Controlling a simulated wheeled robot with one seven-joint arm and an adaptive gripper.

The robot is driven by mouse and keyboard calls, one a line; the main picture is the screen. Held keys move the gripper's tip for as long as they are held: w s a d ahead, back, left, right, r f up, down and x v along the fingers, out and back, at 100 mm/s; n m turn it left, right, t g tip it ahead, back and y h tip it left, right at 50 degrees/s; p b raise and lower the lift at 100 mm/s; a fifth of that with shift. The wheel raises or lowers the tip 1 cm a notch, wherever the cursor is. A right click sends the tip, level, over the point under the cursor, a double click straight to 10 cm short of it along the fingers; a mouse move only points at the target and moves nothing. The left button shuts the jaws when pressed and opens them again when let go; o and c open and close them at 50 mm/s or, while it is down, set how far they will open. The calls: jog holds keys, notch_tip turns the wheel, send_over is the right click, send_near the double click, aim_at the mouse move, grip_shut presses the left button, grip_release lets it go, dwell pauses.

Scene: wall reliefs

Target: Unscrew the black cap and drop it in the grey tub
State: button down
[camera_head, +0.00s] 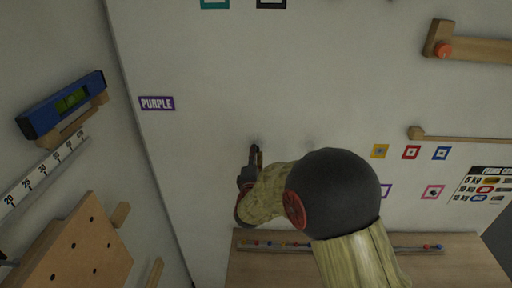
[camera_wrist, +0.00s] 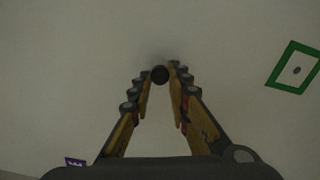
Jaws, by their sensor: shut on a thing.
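The black cap (camera_wrist: 160,74) is a small dark round thing between the fingertips in the wrist view, in front of the pale wall. My gripper (camera_wrist: 160,76) is shut on it, with a yellow-brown finger on each side. In the head view my gripper (camera_head: 255,155) reaches to the wall, and the cap is too small and covered to make out there. I cannot tell whether the cap is still on a thread. I cannot make out a grey tub in either view.
A purple label (camera_head: 157,103) is on the wall left of my gripper. A green square frame (camera_wrist: 294,68) is at the right in the wrist view. A wooden ledge (camera_head: 460,265) runs below. A blue level (camera_head: 63,104) sits on the left wall. The wall around the gripper is mostly bare.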

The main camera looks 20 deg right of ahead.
jog(key=shift+f, duration=0.1)
jog(key=n+p, duration=0.3)
jog(key=n, duration=0.2)
jog(key=shift+s+f+p, duration=0.1)
jog(key=shift+p, duration=0.25)
jog(key=c, duration=1.9)
grip_release()
